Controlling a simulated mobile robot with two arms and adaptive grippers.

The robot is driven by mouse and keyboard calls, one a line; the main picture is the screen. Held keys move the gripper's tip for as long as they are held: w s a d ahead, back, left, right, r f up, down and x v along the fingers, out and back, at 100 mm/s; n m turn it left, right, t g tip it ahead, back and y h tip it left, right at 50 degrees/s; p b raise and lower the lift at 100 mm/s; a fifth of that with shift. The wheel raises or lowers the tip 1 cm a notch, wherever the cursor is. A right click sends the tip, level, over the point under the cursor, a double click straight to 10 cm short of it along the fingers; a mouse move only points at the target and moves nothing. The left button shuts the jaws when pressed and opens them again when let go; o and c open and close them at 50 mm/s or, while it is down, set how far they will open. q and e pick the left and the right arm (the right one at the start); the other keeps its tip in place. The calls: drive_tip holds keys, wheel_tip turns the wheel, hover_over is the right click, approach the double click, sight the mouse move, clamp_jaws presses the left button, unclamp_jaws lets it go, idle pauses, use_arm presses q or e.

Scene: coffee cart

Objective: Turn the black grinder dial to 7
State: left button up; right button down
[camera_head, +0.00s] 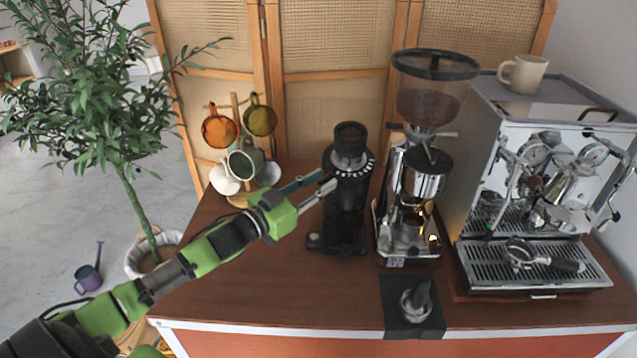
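The black grinder (345,215) stands on the brown cart top, near its middle. Its dial (349,160) is a ring with white marks around the neck, below a dark round top. The numbers are too small to read. My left gripper (328,179) reaches in from the left, with its two fingertips at the left side of the grinder, just below the dial ring. The fingers are apart, with a gap between them, and hold nothing that I can see. I cannot tell whether a fingertip touches the grinder. My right gripper is not in view.
A second grinder with a clear hopper (430,85) stands close to the right. The espresso machine (545,180) is further right, with a cup (522,74) on top. A mug rack (239,140) stands behind my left arm.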

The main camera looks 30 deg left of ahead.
use_arm(q)
drive_tip(key=shift+s, duration=0.1)
drive_tip(key=v, duration=1.1)
drive_tip(key=shift+s+a, duration=0.2)
drive_tip(key=shift+s, duration=0.15)
